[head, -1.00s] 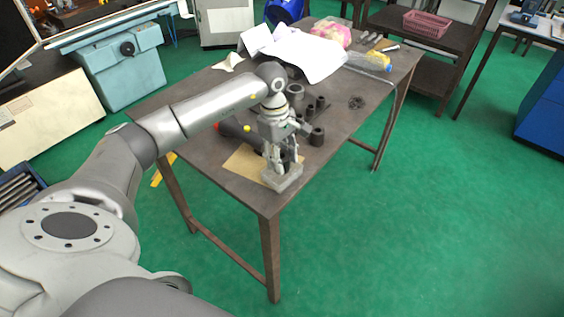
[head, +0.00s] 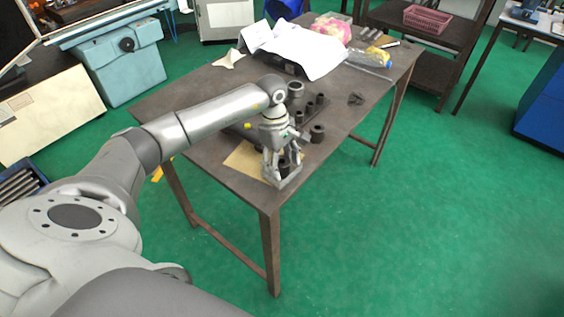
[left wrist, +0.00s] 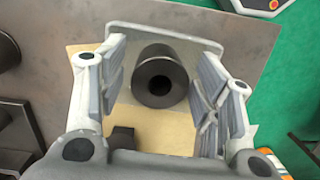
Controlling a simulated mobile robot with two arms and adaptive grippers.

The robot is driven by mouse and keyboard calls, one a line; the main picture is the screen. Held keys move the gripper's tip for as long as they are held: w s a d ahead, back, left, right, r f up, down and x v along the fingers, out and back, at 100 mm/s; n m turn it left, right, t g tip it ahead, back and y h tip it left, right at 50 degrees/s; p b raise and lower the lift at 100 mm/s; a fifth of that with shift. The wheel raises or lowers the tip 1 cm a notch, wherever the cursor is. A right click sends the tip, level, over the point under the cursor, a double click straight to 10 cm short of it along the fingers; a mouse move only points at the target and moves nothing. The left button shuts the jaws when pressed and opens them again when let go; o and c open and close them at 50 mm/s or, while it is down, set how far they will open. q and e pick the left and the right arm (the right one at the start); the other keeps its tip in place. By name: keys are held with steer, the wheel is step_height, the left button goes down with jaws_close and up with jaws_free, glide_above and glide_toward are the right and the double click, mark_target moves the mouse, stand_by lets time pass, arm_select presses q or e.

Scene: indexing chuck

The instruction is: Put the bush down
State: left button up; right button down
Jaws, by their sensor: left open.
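My left gripper (head: 279,166) is over the near corner of the brown table and points down. In the left wrist view its fingers (left wrist: 160,95) are apart, one on each side of a dark round bush (left wrist: 161,76) with a hole in its top. Gaps show between the bush and both fingers. In the head view the bush (head: 284,165) is mostly hidden by the fingers. It stands at a grey block or tray (head: 287,182), whose rim also shows behind the bush in the left wrist view (left wrist: 165,33). My right gripper is not in view.
A tan sheet (head: 243,160) lies under the work area. Other dark bushes (head: 317,134) stand farther back on the table. White papers (head: 305,50) and a yellow-and-blue item (head: 370,57) lie at the far end. The table's right near edge is clear.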

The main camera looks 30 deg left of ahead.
arm_select(q)
steer(key=shift+r, duration=0.25)
step_height(320, 180, up, 12)
steer(key=a+b, duration=0.1)
steer(key=b, duration=0.2)
steer(key=shift+a+f+b, duration=0.15)
steer(key=shift+a+b, duration=0.15)
steer(key=shift+a, duration=0.1)
